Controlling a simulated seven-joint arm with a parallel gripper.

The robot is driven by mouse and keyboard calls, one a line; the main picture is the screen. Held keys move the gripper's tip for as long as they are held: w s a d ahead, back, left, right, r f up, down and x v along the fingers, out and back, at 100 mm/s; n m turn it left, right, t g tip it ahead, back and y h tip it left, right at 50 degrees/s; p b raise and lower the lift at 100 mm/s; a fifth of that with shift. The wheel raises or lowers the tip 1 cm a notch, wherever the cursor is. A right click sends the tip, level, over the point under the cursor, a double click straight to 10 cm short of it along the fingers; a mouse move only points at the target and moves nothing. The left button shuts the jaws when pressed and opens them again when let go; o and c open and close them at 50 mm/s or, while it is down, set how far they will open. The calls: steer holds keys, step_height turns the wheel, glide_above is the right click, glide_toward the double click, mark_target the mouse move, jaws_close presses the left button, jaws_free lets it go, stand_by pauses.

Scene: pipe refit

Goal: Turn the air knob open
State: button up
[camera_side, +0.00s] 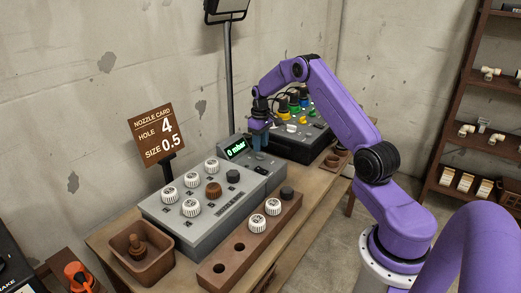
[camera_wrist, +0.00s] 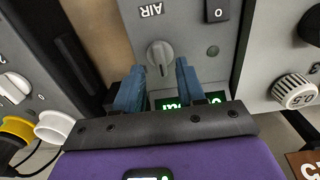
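The air knob (camera_wrist: 160,54) is a small grey dial with a raised ridge, next to an upside-down "AIR" label on a grey panel in the wrist view. Its ridge runs roughly up and down in that picture. My gripper (camera_wrist: 158,68) is open, with one blue finger on each side of the knob and visible gaps between; contact is not visible. In the side view my gripper (camera_side: 260,140) points down over the far end of the grey unit, and I cannot make out the knob there. The green display (camera_side: 237,149) reads "0 mbar".
A black rocker switch (camera_wrist: 217,9) marked O sits beside the knob. The grey nozzle box (camera_side: 205,215) carries several white knobs. A wooden rack (camera_side: 225,268), a brown bin (camera_side: 140,262) and a card reading "HOLE 4, SIZE 0.5" (camera_side: 158,134) stand nearby. A dark console (camera_side: 303,140) is behind.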

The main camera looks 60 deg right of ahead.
mark_target(261, 155)
steer(key=shift+f, duration=1.45)
jaws_close()
